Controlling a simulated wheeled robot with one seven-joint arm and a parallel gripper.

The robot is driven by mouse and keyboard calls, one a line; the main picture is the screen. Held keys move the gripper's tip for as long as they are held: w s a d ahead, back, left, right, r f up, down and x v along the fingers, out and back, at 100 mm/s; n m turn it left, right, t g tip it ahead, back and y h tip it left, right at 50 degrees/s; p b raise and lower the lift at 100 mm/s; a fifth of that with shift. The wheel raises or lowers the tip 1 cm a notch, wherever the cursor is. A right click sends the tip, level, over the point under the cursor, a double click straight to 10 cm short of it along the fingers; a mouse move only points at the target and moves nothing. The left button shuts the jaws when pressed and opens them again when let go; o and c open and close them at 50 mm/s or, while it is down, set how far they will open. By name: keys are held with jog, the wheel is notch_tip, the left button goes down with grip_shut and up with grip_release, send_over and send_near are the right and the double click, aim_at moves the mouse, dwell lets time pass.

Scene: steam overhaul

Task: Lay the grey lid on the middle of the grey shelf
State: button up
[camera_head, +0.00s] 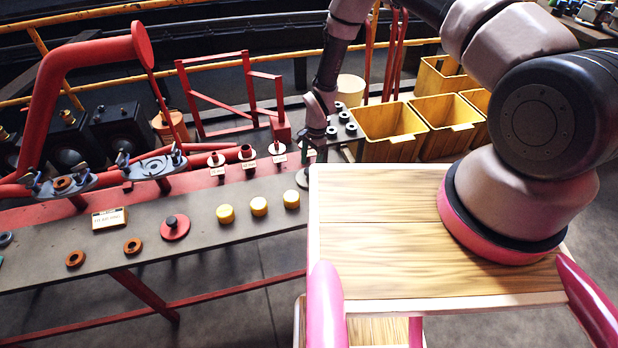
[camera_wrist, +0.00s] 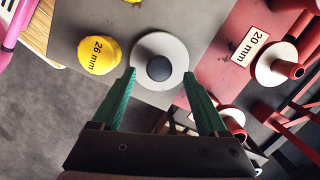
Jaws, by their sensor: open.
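The grey lid (camera_wrist: 178,51) is a round disc with a dark knob. It lies on a grey surface (camera_wrist: 145,20) in the wrist view, just beyond the tips of my gripper (camera_wrist: 161,82). My gripper's green fingers are open, with nothing between them, and point toward the lid's near edge. I cannot tell a separate grey shelf from this bench strip.
Several yellow caps (camera_head: 259,206) stand beside the lid; one (camera_wrist: 99,56) reads 26 mm. A red lid (camera_head: 175,232) and brown rings (camera_head: 75,259) lie farther left. Red-and-white fittings (camera_head: 247,157) line the back. A wooden-topped table (camera_head: 375,255) and yellow bins (camera_head: 388,131) are at right.

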aim_at(302, 177)
jog(key=f, duration=0.3)
jog(key=shift+s+a+f, duration=0.25)
jog(key=shift+s, duration=0.05)
grip_shut()
jog(key=shift+r, duration=0.1)
dwell(1.1)
